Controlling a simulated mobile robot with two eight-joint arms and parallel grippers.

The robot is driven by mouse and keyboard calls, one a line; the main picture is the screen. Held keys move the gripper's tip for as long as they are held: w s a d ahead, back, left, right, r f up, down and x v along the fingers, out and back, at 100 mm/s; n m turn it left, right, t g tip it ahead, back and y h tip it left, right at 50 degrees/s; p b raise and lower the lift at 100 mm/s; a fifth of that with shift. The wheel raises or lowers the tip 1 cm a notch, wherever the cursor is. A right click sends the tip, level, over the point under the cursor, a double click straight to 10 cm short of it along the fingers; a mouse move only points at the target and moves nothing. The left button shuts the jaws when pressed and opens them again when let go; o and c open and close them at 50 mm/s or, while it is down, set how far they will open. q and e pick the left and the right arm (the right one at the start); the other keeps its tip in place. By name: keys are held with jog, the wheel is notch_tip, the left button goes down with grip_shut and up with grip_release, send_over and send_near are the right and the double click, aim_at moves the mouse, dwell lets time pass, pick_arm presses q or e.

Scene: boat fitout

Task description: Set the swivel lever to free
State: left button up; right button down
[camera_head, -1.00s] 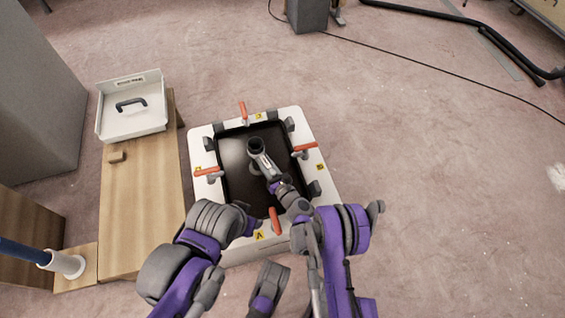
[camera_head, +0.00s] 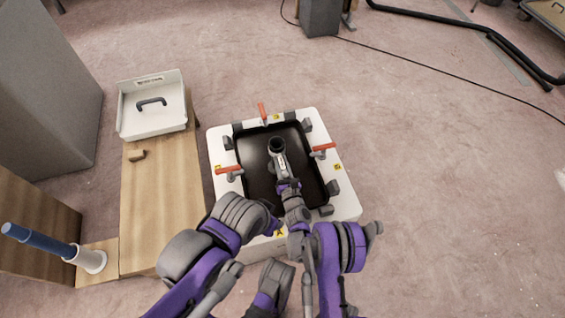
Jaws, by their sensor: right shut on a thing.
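A grey fitting with a dark round opening (camera_head: 277,146) stands over the black recessed panel (camera_head: 257,178) of the white frame (camera_head: 349,204). A pale grey bar (camera_head: 284,166) runs from it toward me; I cannot tell whether this is the swivel lever. My right gripper (camera_head: 285,181) reaches in from below and is shut at the near end of this part. Its fingertips and the exact grip are too small to make out. My left arm bends over the near left of the frame; its gripper is not recognisable.
Orange-handled clamps (camera_head: 323,147) stand around the frame rim, another one at left (camera_head: 228,169). A wooden bench (camera_head: 160,200) with a white tray (camera_head: 127,123) stands left of it. A blue-and-white post (camera_head: 45,242) is at lower left. Floor at right is clear.

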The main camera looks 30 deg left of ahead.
dwell(0.3)
jog(key=c, duration=0.7)
grip_release()
jog(key=shift+d, duration=0.1)
